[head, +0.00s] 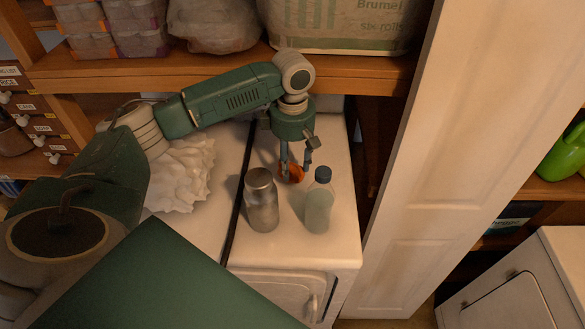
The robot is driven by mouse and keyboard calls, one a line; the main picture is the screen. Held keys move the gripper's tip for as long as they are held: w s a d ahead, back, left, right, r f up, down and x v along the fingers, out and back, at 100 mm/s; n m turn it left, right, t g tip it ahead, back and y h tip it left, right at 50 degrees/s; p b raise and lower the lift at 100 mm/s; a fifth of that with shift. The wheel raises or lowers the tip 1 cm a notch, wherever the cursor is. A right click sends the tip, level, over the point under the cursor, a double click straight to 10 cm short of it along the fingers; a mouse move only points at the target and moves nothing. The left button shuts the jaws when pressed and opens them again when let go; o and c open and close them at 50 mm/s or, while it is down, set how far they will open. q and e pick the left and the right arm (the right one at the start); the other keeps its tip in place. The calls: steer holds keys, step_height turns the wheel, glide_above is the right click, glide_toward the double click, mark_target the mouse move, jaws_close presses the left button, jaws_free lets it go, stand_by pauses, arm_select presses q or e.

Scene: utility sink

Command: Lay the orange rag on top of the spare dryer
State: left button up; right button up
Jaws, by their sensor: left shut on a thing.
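My left gripper (297,170) points down over the back of a white front-door appliance (338,241). It is shut on the orange rag (291,174), which shows as a small bunched patch between and behind the fingers. Part of the rag is hidden by the fingers and a bottle, and I cannot tell whether it touches the top. Another white appliance (556,285) with a front door stands at the lower right, partly out of frame. I cannot tell which of these is the spare dryer. My right gripper is not in view.
A grey metal bottle (262,205) and a clear bottle with a dark cap (319,207) stand just in front of the gripper. Crumpled white cloth (183,176) lies left of the dark gap. A wooden shelf (350,68) hangs behind. A white panel (430,150) stands right.

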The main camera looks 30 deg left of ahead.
mark_target(293, 172)
arm_select(q)
step_height(293, 172, down, 2)
steer(key=shift+f+p, duration=0.25)
steer(key=shift+p, duration=0.15)
steer(key=shift+f, duration=0.4)
steer(key=o, duration=1.1)
step_height(293, 172, up, 11)
steer(key=b, duration=0.4)
steer(key=shift+f, duration=0.2)
steer(key=shift+r, duration=0.75)
steer(key=shift+d, duration=0.1)
